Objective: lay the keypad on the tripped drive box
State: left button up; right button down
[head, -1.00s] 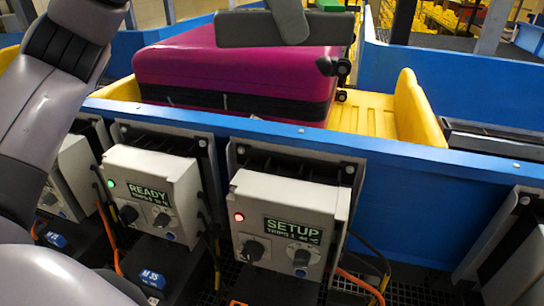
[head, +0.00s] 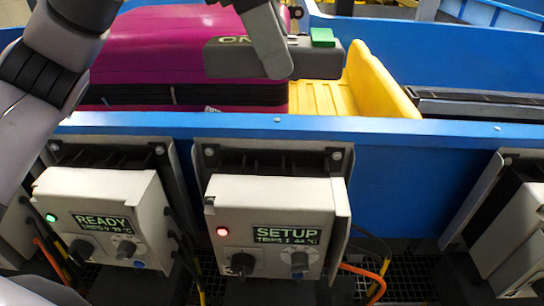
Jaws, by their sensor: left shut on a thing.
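My left gripper (head: 272,62) is shut on the grey keypad (head: 228,60) and holds it in the air, in front of the purple suitcase in the picture. The keypad shows part of the word "ON" and a green button at its right end; the gripper covers its middle. Below it, a white drive box (head: 275,203) has a red light and a display reading "SETUP" and a trips count. Left of that, another drive box (head: 100,198) has a green light and reads "READY". Neither readable display says tripped. My right gripper is out of view.
A blue rail (head: 390,140) runs across behind the drive boxes. A purple suitcase (head: 160,60) lies in a yellow tray (head: 382,80) beyond it. Another box (head: 515,235) is cut off at the right. Orange cables hang below the boxes.

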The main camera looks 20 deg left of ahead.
aim_at(283, 192)
pick_arm(q)
notch_tip(283, 192, down, 19)
jog(key=shift+f, duration=0.2)
jog(key=shift+f, duration=0.15)
jog(key=shift+f+b, duration=0.15)
jog(key=shift+b, duration=0.3)
jog(key=o, duration=1)
jog(key=shift+o, duration=0.2)
jog(key=shift+r, duration=0.2)
